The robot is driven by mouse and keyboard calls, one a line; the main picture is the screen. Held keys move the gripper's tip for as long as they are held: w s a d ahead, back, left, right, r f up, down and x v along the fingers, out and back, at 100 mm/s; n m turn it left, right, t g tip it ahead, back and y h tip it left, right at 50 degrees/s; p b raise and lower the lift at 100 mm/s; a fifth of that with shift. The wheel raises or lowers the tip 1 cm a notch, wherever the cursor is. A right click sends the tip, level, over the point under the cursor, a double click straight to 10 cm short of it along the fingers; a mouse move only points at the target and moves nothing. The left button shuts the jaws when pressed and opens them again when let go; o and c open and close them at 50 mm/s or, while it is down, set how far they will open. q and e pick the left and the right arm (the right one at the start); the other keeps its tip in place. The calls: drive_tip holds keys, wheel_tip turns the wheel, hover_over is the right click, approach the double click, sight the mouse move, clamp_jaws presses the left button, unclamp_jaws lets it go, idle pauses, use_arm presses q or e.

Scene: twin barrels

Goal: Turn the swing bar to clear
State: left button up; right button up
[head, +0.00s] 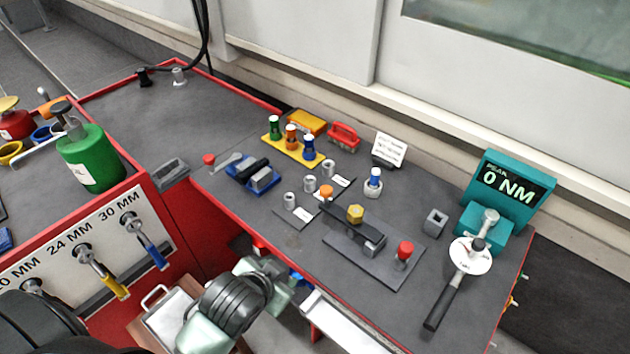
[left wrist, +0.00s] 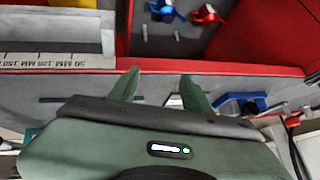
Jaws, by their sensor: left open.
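A dark swing bar (head: 350,222) lies over a dark grey base plate (head: 377,262) on the bench. It has an orange knob (head: 326,191) at its far left end and a yellow hex head (head: 355,213) on top. A red-capped post (head: 404,251) stands on the plate, right of the bar. My left gripper (left wrist: 158,84) shows in the left wrist view with its two green fingers apart and nothing between them. The bar does not show in that view. In the head view no fingertips show clearly, only pale green and black arm parts of mine at the bottom.
A teal torque display (head: 510,188) reading 0 NM and a torque wrench (head: 460,282) stand right of the plate. Several small sockets and a yellow rack (head: 292,147) with colored-top bits lie left of it. A green bottle (head: 92,158) stands on the red cabinet.

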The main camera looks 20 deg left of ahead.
use_arm(q)
drive_tip(key=w+d+r+m+t+h, duration=0.1)
drive_tip(key=w+d+r+m+t, duration=0.3)
drive_tip(key=w+r, duration=0.4)
drive_tip(key=w+d+r+m+t+h, duration=0.1)
drive_tip(key=w+d+r+m+t, duration=0.15)
drive_tip(key=w+r+t, duration=0.45)
drive_tip(key=w+d+r+m+g+h, duration=0.2)
drive_tip(key=w+d+r+m+h, duration=0.1)
drive_tip(key=d+r+m+h, duration=1.2)
drive_tip(key=m+g+y, duration=1.2)
drive_tip(key=m+g, duration=0.3)
drive_tip(key=m, duration=0.9)
approach(326, 189)
drive_tip(key=f, duration=0.1)
drive_tip(key=p+x, duration=0.1)
drive_tip(key=x, duration=0.6)
drive_tip(key=shift+w+d+f, duration=0.1)
drive_tip(key=shift+d+f, duration=0.15)
drive_tip(key=shift+f, duration=0.05)
clamp_jaws()
